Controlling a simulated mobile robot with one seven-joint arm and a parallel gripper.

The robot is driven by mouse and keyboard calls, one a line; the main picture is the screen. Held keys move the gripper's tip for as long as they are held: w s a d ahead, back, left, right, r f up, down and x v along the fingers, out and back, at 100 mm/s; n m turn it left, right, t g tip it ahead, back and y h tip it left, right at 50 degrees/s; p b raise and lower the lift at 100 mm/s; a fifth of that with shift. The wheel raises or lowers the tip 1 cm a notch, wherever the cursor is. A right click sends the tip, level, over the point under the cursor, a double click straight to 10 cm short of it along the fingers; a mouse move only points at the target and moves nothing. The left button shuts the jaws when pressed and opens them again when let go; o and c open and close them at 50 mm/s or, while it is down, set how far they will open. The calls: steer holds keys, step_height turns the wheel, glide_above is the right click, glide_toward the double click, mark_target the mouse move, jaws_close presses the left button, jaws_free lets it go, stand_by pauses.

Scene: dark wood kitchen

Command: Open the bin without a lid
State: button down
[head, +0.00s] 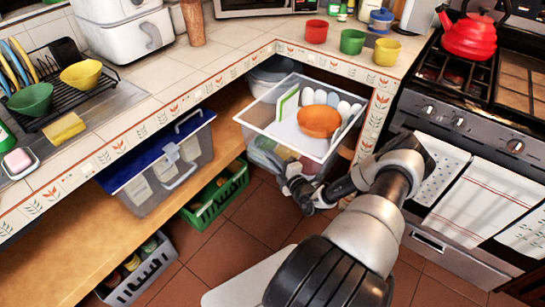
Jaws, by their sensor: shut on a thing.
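The bin without a lid (262,132) is a clear container with a white rim, under the counter at the corner. It juts out past the counter's edge and its top is uncovered. An orange bowl (319,121), several white rounded things and a green-edged board show inside. My gripper (292,181) is low at the bin's near front side, shut on it. The exact place of the grip is small and partly hidden by the fingers. Another clear bin with a blue lid (160,152) stands on the wooden shelf at left.
A green crate (216,195) and a grey crate (142,271) stand below the shelf (75,240). The stove (470,135) with hanging towels is close on the right of my arm. Tiled floor (250,215) is clear in front of the bin.

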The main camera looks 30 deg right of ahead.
steer(key=c, duration=1.8)
jaws_free()
steer(key=s, duration=0.5)
steer(key=s+r+p, duration=0.1)
steer(key=s, duration=0.5)
steer(key=s+p, duration=0.1)
steer(key=s, duration=0.5)
steer(key=shift+s+d+r, duration=0.1)
steer(key=shift+s+r, duration=0.1)
steer(key=shift+s, duration=0.05)
